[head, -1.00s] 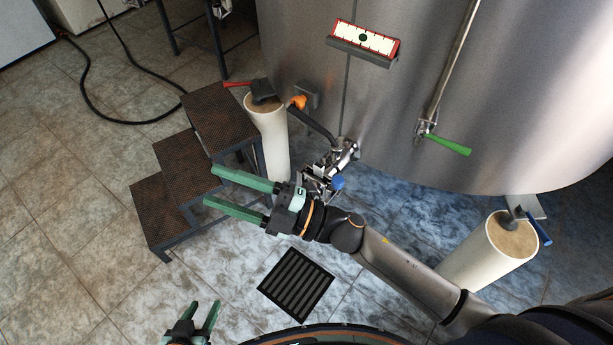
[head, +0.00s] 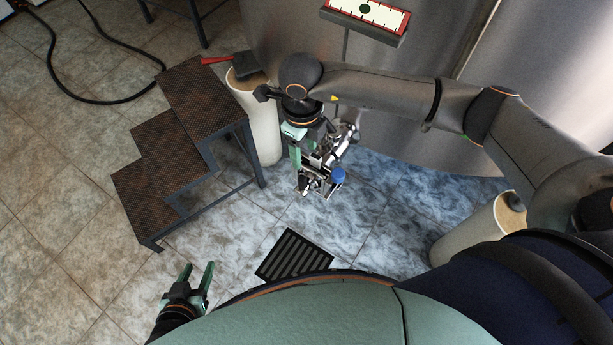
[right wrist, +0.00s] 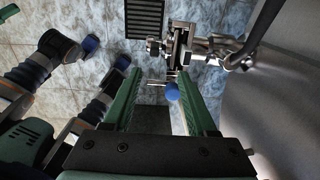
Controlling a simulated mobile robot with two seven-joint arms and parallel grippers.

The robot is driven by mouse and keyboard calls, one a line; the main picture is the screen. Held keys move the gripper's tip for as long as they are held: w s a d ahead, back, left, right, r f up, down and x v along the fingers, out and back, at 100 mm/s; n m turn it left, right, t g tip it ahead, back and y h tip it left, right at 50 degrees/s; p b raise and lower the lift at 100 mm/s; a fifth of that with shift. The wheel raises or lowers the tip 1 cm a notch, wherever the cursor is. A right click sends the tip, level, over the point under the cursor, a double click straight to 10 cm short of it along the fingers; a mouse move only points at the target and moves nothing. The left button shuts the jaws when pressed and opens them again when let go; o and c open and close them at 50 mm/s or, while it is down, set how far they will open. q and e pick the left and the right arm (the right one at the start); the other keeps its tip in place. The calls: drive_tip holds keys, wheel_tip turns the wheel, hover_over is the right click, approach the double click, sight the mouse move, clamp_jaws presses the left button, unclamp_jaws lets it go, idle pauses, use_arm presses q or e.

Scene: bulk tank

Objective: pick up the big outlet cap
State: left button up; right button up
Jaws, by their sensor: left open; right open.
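The steel outlet fitting (head: 322,162) juts from the foot of the tank, with a clamp and a blue knob (head: 337,175). I cannot single out the big outlet cap on it for sure. My right gripper (head: 297,160) points down just left of the fitting, partly in front of it. In the right wrist view its green fingers (right wrist: 157,75) are apart. The blue knob (right wrist: 172,92) shows between them, close to the right finger, and the steel fitting (right wrist: 178,48) lies just past the tips. I see no contact. My left gripper (head: 197,281) is open and empty, low over the floor.
Brown steps (head: 165,150) stand left of the fitting. A pale pillar (head: 262,125) with a red-handled tool (head: 218,60) is behind. The steel tank (head: 390,142) curves away right, above another pillar (head: 470,232). A floor drain (head: 294,255) lies in front.

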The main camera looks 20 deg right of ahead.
hover_over(302, 177)
drive_tip(key=f, duration=0.4)
drive_tip(key=shift+d+f, duration=0.25)
drive_tip(key=shift+d, duration=0.05)
drive_tip(key=shift+a+f, duration=0.15)
drive_tip(key=shift+f, duration=1.35)
drive_tip(key=shift+a+f, duration=0.15)
drive_tip(key=shift+f, duration=1.3)
drive_tip(key=shift+c, duration=0.4)
clamp_jaws()
